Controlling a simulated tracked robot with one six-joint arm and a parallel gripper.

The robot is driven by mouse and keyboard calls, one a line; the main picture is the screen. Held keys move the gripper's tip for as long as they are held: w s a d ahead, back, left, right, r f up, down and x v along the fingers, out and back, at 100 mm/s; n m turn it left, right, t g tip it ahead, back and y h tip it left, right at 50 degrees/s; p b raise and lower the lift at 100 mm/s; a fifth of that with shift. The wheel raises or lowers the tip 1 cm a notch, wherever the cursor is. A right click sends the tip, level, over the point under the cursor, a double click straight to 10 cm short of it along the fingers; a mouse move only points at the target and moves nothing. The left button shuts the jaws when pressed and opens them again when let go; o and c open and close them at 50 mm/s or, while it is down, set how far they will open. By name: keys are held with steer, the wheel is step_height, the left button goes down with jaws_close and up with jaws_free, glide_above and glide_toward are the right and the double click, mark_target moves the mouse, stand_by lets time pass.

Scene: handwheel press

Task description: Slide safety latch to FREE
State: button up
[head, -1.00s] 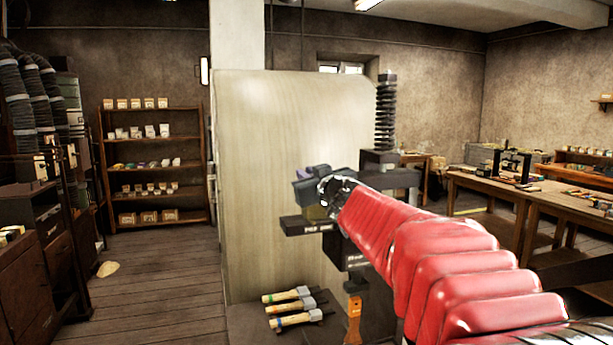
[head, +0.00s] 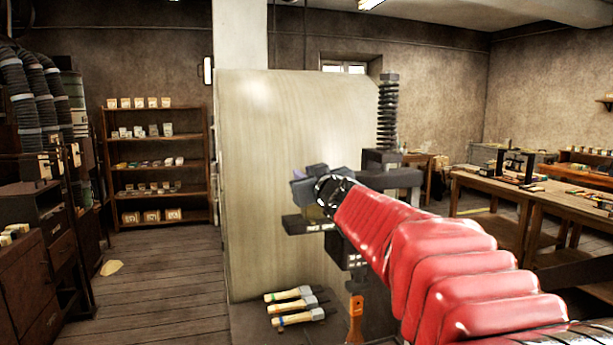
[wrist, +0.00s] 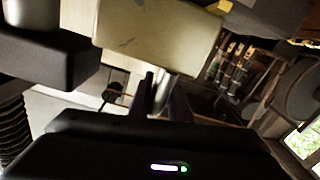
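My gripper (head: 312,188), at the end of my red-sleeved arm, is in front of the pale press panel (head: 265,130). It is just above a dark labelled bar (head: 305,225), partly covering it; I cannot tell whether they touch. A dark block with small light marks (head: 352,258) is below and to the right, partly behind my arm. I cannot clearly pick out the safety latch or read its position. The wrist view shows a dark gripper body (wrist: 150,150) with a small light, and a pale block (wrist: 155,35) beyond it. My fingertips are not clear.
Several pale-handled tools (head: 300,305) lie on the ledge below the panel. An orange-handled piece (head: 355,318) hangs below the dark block. Wooden floor (head: 165,265) is open on the left.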

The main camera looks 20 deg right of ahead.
steer(key=s+a, duration=0.1)
steer(key=s, duration=1.2)
steer(key=shift+s, duration=0.35)
steer(key=shift+f, duration=0.1)
steer(key=s+d+f+m+g+h, duration=0.2)
steer(key=s+d+f+g+h, duration=0.1)
steer(key=d+f+h, duration=0.3)
steer(key=s+d+f+m+g, duration=0.15)
steer(key=s+f+g, duration=0.35)
steer(key=f, duration=0.5)
steer(key=s+a+f+n+g+y, duration=0.1)
steer(key=s+a+f+g+y, duration=0.1)
steer(key=s+a+f, duration=0.5)
steer(key=s+a+f+n+g+y, duration=0.1)
steer(key=s+a+f+y, duration=0.4)
steer(key=a, duration=0.9)
steer(key=shift+s+f+g, duration=0.7)
steer(key=shift+s+f, duration=0.9)
steer(key=shift+s, duration=1.2)
